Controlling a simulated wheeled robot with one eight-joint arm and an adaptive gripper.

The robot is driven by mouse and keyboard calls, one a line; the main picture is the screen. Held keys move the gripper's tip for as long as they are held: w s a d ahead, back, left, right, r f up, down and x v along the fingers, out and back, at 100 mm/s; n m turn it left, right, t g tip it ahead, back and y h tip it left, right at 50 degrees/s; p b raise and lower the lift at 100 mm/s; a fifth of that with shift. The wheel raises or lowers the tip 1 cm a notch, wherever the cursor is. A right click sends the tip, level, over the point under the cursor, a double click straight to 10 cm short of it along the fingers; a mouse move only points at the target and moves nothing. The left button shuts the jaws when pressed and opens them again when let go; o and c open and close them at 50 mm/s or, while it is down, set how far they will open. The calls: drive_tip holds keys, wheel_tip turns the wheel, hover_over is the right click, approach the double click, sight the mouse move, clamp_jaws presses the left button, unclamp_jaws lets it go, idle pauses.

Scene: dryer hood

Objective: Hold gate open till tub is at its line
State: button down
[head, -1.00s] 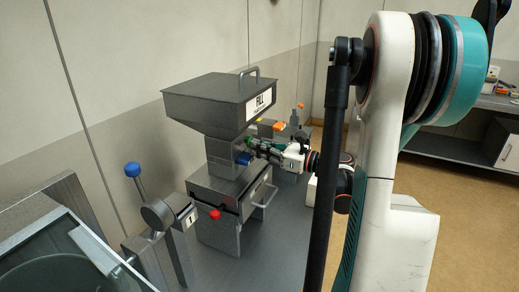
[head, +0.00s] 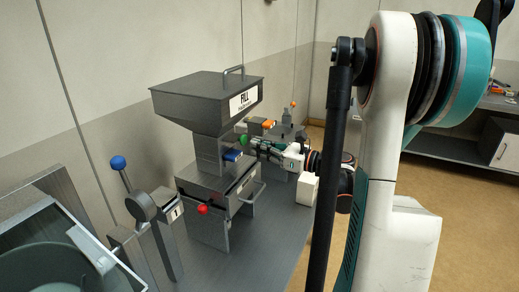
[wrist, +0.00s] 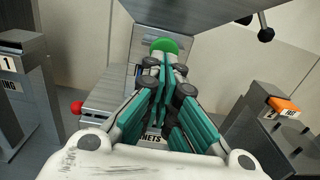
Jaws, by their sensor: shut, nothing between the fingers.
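A grey hopper (head: 207,105) with a white FILL label stands on a boxy grey base (head: 215,190). A green knob (head: 243,141) and a blue part (head: 232,155) sit at its neck. I cannot tell which part is the gate. My gripper (head: 252,146) is shut and empty at the neck, by the green knob. In the wrist view the green knob (wrist: 165,46) lies just ahead of my closed fingertips (wrist: 164,63); I cannot tell whether they touch. No tub or fill line can be made out for certain.
A lever with a blue knob (head: 118,162) stands at left beside a stand marked 1 (head: 175,211). An orange-topped block (wrist: 283,106) is right of my gripper.

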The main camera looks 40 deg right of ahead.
drive_tip(key=p+v, duration=0.1)
drive_tip(key=v, duration=0.8)
drive_tip(key=shift+p, duration=0.4)
drive_tip(key=shift+s+d, duration=0.1)
idle(1.0)
